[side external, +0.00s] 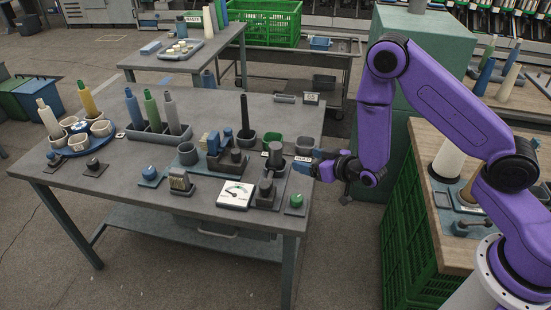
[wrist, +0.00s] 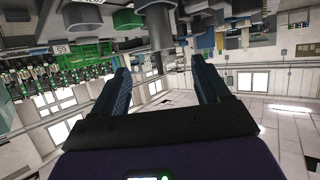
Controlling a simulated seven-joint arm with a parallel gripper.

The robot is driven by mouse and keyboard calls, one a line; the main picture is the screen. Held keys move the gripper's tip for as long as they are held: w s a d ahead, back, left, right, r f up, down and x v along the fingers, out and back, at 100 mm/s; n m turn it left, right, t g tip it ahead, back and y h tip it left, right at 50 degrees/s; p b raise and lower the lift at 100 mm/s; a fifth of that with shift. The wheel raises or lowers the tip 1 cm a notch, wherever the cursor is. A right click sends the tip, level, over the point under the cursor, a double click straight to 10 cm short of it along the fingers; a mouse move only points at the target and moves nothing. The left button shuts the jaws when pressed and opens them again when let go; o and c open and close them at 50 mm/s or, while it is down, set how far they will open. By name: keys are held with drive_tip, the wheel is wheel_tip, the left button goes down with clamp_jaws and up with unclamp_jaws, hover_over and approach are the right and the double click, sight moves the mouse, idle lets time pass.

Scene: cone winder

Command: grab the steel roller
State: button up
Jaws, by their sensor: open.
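A short grey cylinder, which looks like the steel roller (side external: 275,154), stands upright near the right end of the grey table. My gripper (side external: 299,167) is just to its right at the table's right edge, reaching in level from the right. In the wrist view, which is upside down, my gripper (wrist: 160,66) shows its two dark blue fingers spread apart with nothing held. What looks like the same grey roller (wrist: 152,25) hangs at the top of that view, between and beyond the fingers. Its lower end is hard to make out.
A green cup (side external: 272,139) and a grey cup (side external: 304,146) stand behind the roller. A tall dark tube (side external: 245,112) is to the left.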

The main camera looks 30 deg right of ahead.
sight(281, 153)
drive_tip(key=x, duration=1.2)
drive_tip(key=shift+r, duration=0.1)
drive_tip(key=shift+r+x, duration=0.15)
drive_tip(key=shift+x, duration=1.15)
drive_tip(key=shift+r+x, duration=0.15)
drive_tip(key=shift+x, duration=1.15)
drive_tip(key=shift+w+a, duration=0.1)
drive_tip(key=shift+a, duration=0.05)
drive_tip(key=shift+c, duration=0.2)
drive_tip(key=c, duration=1.3)
drive_tip(key=shift+r, duration=0.1)
drive_tip(key=shift+c, duration=0.2)
